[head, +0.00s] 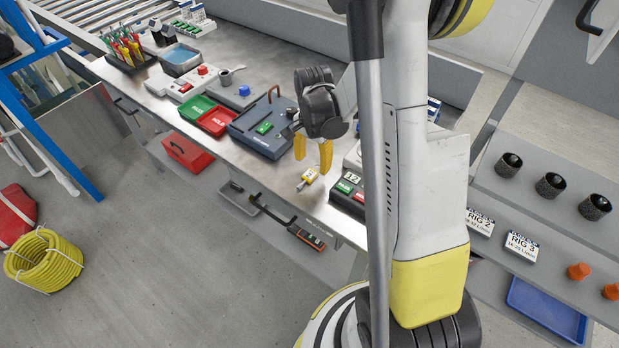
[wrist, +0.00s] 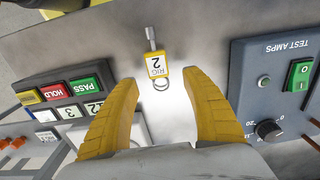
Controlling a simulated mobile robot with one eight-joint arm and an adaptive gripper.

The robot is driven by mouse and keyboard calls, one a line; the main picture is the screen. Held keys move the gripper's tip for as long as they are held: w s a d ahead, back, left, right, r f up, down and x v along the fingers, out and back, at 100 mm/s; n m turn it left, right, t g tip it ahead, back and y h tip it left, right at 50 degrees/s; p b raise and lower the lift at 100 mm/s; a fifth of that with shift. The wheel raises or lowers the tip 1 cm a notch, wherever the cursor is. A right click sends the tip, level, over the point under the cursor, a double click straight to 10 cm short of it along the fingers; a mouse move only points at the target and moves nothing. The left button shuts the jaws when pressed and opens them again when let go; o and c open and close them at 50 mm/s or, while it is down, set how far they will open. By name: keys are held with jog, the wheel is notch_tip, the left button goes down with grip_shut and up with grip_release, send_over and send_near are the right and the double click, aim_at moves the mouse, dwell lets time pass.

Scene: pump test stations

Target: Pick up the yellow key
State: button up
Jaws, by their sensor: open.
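The yellow key (wrist: 162,76) lies on the grey bench top (wrist: 185,30). In the head view the key (head: 309,175) lies near the bench's front edge. My gripper (wrist: 162,88) is open, its yellow fingers on either side of the tag in the wrist view, with clear gaps to both. In the head view my gripper (head: 312,155) hangs above and close to the key. No contact with it shows.
A box with PASS and HOLD buttons (wrist: 60,93) stands left in the wrist view. A TEST AMPS box (wrist: 262,95) with a green switch and knob stands right. Green (head: 197,108) and red (head: 216,121) trays lie farther along the bench. Bare bench surrounds the key.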

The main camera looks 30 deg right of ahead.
aim_at(313, 171)
notch_tip(313, 171, down, 4)
jog(key=shift+s+f+b, duration=0.1)
jog(key=shift+s+b, duration=0.05)
jog(key=shift+b, duration=0.7)
jog(key=c, duration=1.2)
jog(key=shift+o, duration=0.2)
jog(key=shift+r, duration=0.2)
jog(key=shift+r+p, duration=0.4)
jog(key=shift+r, duration=0.05)
grip_shut()
jog(key=r, duration=0.1)
jog(key=r+p, duration=0.2)
jog(key=r, duration=0.1)
jog(key=shift+s+d, duration=0.2)
jog(key=shift+d, duration=0.1)
jog(key=s+d+r+p, duration=0.3)
jog(key=s+d+r, duration=0.2)
jog(key=d, duration=0.4)
jog(key=shift+s+d+r, duration=0.15)
jog(key=shift+s+r, duration=0.1)
jog(key=shift+r, duration=0.25)
